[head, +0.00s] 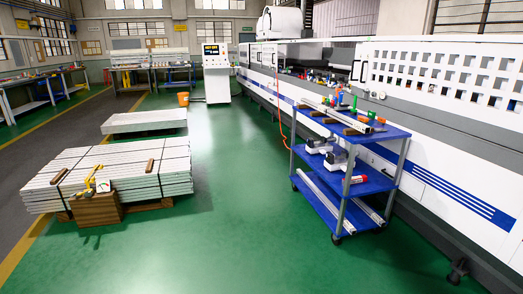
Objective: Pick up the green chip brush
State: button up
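A small green item (354,103) stands among other small tools on the top shelf of the blue cart (388,134) at the right. It may be the green chip brush, but it is too small to make out its shape. My gripper is not in view, so its place relative to the cart does not show.
Metal profiles (332,112) and brown blocks share the cart's top shelf. A long white machine (430,120) runs behind the cart. Stacked profiles (115,165) and a wooden crate (95,210) stand left. The green floor (235,200) between is clear.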

aim_at(353, 111)
jog(key=i+j+u, duration=0.15)
jog(key=i+u, duration=0.3)
jog(key=i, duration=1.4)
jog(key=i+j+z, duration=0.15)
jog(key=i+z, duration=0.35)
jog(key=i, duration=0.15)
jog(key=i+j+z, duration=0.45)
jog(key=i, duration=0.2)
jog(key=i+j+z, duration=0.5)
jog(key=i+j, duration=0.05)
